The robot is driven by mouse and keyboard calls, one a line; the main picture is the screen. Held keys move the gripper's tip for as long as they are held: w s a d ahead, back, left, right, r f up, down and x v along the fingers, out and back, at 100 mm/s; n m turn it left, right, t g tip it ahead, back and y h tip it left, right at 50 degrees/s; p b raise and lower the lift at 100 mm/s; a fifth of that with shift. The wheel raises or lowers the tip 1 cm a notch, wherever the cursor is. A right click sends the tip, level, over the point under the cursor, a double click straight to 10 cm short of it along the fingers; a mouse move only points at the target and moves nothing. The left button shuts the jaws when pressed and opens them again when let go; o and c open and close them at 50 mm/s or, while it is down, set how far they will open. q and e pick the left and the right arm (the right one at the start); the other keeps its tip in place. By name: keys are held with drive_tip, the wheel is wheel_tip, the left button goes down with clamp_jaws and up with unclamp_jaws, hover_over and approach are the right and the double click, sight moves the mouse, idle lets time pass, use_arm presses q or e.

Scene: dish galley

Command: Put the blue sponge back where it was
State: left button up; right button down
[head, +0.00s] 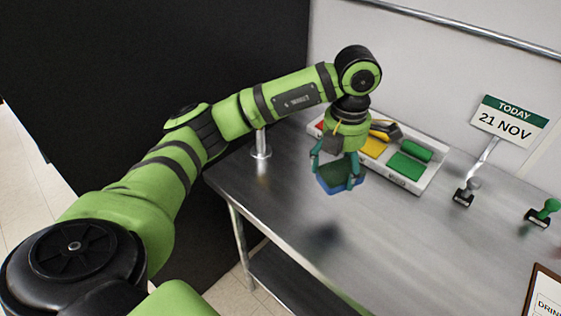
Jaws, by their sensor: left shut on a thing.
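The blue sponge (341,186) has a dark green upper face. My left gripper (338,170) points down and is shut on it, holding it in the air above the steel counter. The sponge is in front of the long white tray (431,178), on the near side in the picture. The tray has coloured patches, with a yellow patch (373,147) and a green patch (406,166) in sight. My gripper and wrist hide part of the tray's left half, and I see no blue patch. My right gripper is not in view.
A green object (415,150) and a yellow-and-dark object (386,130) lie in the tray. A metal post (261,146) stands left. The counter's front (390,235) is clear.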

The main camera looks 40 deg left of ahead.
use_arm(q)
drive_tip(key=a+f+p, duration=0.2)
drive_tip(key=a+f, duration=0.1)
drive_tip(key=a, duration=0.3)
drive_tip(key=p, duration=0.2)
hover_over(294, 183)
wheel_tip(294, 183, down, 3)
drive_tip(key=shift+d+f, duration=0.1)
drive_tip(key=shift+f, duration=0.1)
drive_tip(key=shift+a+f, duration=0.2)
wheel_tip(294, 183, down, 3)
drive_tip(key=shift+f+p, duration=0.1)
drive_tip(key=shift+p, duration=0.55)
drive_tip(key=shift+f, duration=0.4)
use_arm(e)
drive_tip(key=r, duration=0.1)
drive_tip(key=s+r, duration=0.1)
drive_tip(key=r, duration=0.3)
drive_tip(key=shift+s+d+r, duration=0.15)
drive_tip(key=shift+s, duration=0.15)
